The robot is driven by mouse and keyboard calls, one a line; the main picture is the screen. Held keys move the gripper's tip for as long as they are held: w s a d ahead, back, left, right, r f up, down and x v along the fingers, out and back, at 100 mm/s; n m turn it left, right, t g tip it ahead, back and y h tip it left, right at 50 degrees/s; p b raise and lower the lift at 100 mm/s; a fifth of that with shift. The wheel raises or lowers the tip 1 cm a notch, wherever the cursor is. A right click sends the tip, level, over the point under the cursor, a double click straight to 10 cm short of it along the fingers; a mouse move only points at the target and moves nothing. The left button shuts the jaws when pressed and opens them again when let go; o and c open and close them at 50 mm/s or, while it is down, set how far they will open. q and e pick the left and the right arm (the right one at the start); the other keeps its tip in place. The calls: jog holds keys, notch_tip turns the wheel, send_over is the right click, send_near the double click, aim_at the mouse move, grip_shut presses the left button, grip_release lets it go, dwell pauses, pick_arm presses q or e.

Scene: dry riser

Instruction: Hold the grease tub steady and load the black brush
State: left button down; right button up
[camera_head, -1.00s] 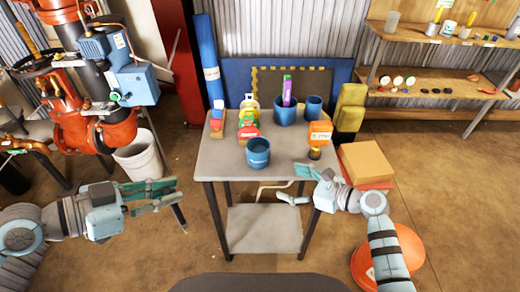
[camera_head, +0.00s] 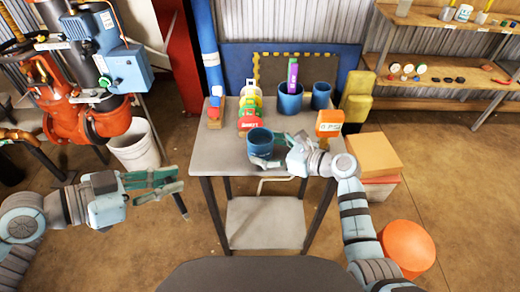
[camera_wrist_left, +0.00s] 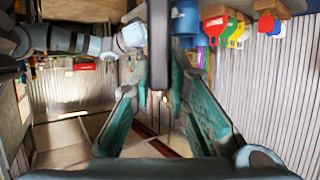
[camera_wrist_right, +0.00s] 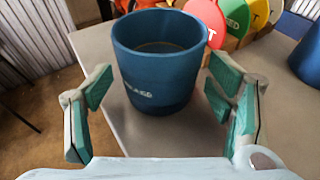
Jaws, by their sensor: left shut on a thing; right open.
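The grease tub (camera_head: 261,146) is a blue open-topped cup standing upright near the table's front edge. In the right wrist view the tub (camera_wrist_right: 158,75) shows brownish contents and a pale label. My right gripper (camera_head: 270,158) is open beside the tub; in the right wrist view its fingers (camera_wrist_right: 162,82) stand either side of it with gaps showing. My left gripper (camera_head: 168,182) is shut on the black brush (camera_head: 181,206), left of the table and away from the tub. The brush slants downward; in the left wrist view it is a dark bar (camera_wrist_left: 160,55) between the fingers. Its bristles cannot be made out.
The table (camera_head: 215,160) also holds colored tags (camera_head: 250,115), a blue cup with a purple item (camera_head: 290,102), another blue cup (camera_head: 321,96) and an orange labelled item (camera_head: 329,123). A white bucket (camera_head: 135,150) and red pipework (camera_head: 60,100) stand left. Boxes (camera_head: 373,155) stand right.

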jog(key=shift+w+a+f, duration=0.15)
jog(key=shift+w+a, duration=0.15)
jog(key=shift+a, duration=0.1)
pick_arm(q)
jog(key=shift+f, duration=0.1)
pick_arm(e)
jog(key=shift+a, duration=0.15)
pick_arm(q)
jog(key=shift+s, duration=0.1)
pick_arm(e)
jog(key=shift+c, duration=0.2)
jog(key=c, duration=0.7)
